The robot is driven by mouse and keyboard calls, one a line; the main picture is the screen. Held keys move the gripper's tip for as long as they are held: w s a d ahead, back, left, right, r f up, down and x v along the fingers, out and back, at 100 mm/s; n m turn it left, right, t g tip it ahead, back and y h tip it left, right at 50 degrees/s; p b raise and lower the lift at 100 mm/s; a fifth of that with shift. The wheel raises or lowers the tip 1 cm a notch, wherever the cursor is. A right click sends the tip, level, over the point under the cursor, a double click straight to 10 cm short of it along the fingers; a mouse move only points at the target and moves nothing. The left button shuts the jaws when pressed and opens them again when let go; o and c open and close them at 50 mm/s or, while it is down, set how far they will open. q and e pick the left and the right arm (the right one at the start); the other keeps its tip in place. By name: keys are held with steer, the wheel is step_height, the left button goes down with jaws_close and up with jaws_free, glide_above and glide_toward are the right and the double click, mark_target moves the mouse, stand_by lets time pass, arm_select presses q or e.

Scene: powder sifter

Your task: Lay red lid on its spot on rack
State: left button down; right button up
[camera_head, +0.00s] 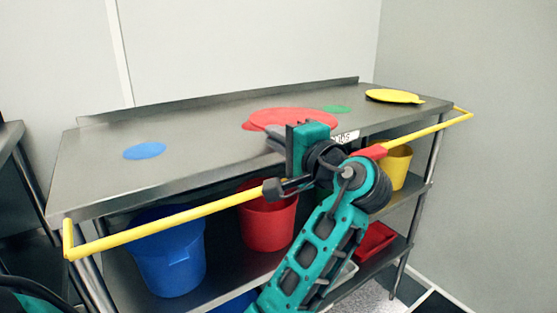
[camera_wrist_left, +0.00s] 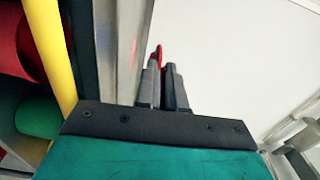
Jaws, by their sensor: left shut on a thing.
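The red lid (camera_head: 293,117) is a flat red disc at the middle of the steel rack top (camera_head: 205,155). My left gripper (camera_head: 276,136) is at its near edge, shut on it. A small red part shows at the lid's left; I cannot tell whether it is a tab or the red spot beneath. In the left wrist view my left gripper's fingers (camera_wrist_left: 163,82) are close together, with a thin red edge of the lid (camera_wrist_left: 158,56) between their tips. Whether the lid touches the rack top is unclear. My right gripper is not in view.
A blue spot (camera_head: 144,151) and a green spot (camera_head: 337,109) are bare. A yellow lid (camera_head: 394,96) lies at the right. A yellow rail (camera_head: 165,229) runs along the front. Blue (camera_head: 170,255), red (camera_head: 268,217) and yellow (camera_head: 396,167) buckets stand below.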

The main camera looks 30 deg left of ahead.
arm_select(q)
step_height(320, 180, down, 4)
steer(key=shift+f, duration=0.1)
steer(key=c, duration=1.5)
jaws_free()
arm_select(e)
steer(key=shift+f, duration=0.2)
